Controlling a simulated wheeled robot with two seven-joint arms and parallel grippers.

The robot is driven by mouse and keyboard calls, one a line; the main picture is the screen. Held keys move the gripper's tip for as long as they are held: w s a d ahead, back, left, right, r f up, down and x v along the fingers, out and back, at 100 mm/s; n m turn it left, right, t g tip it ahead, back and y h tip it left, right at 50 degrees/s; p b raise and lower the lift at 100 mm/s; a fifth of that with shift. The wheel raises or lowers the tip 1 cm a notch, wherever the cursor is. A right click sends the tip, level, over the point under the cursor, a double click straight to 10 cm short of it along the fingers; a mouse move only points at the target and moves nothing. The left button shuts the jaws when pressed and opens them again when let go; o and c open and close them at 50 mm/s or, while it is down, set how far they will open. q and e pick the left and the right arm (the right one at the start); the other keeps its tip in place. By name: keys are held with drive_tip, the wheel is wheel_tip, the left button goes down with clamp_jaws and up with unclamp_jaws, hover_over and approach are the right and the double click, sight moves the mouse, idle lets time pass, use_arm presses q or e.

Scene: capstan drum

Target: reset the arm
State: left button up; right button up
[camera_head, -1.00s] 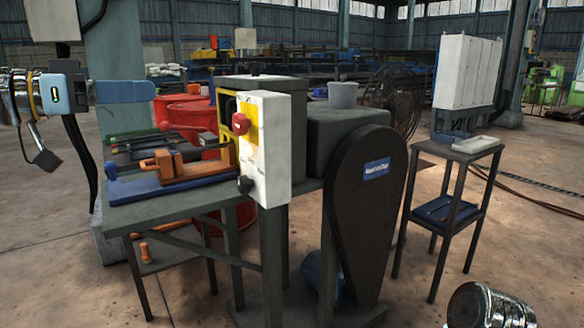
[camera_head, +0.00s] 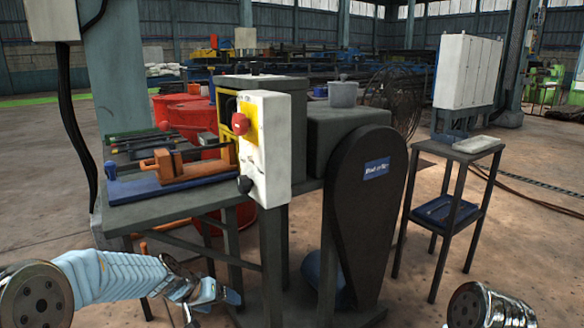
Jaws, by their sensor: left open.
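My left arm comes in low from the left. Its left gripper (camera_head: 212,296) hangs in front of and below the machine table (camera_head: 190,207), near the table's legs. The gripper is open, with nothing seen between its jaws. It is small and partly blurred against the floor. Only a shiny link of my right arm (camera_head: 485,308) shows at the lower right. The right gripper is out of view.
A white control box (camera_head: 270,150) with a red button (camera_head: 240,123) fronts the machine. A dark belt guard (camera_head: 365,215) stands right of it. An orange vise (camera_head: 180,162) rests on the table. A small stand (camera_head: 470,150) is at the right. Open floor lies between.

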use_arm(q)
drive_tip(key=s+d+f+g+y, duration=0.1)
drive_tip(key=s+f, duration=0.5)
drive_tip(key=f, duration=0.3)
drive_tip(key=s+d+f+g, duration=0.1)
drive_tip(key=s+f+g, duration=0.1)
drive_tip(key=s+f, duration=0.5)
drive_tip(key=s+d+f+g, duration=0.1)
drive_tip(key=s+d+f, duration=0.2)
drive_tip(key=s+f, duration=0.2)
drive_tip(key=s+d+f+n+g, duration=0.1)
drive_tip(key=s+d+f, duration=0.2)
drive_tip(key=s+f, duration=0.3)
drive_tip(key=s, duration=0.5)
drive_tip(key=shift+s, duration=0.35)
drive_tip(key=shift+d, duration=0.1)
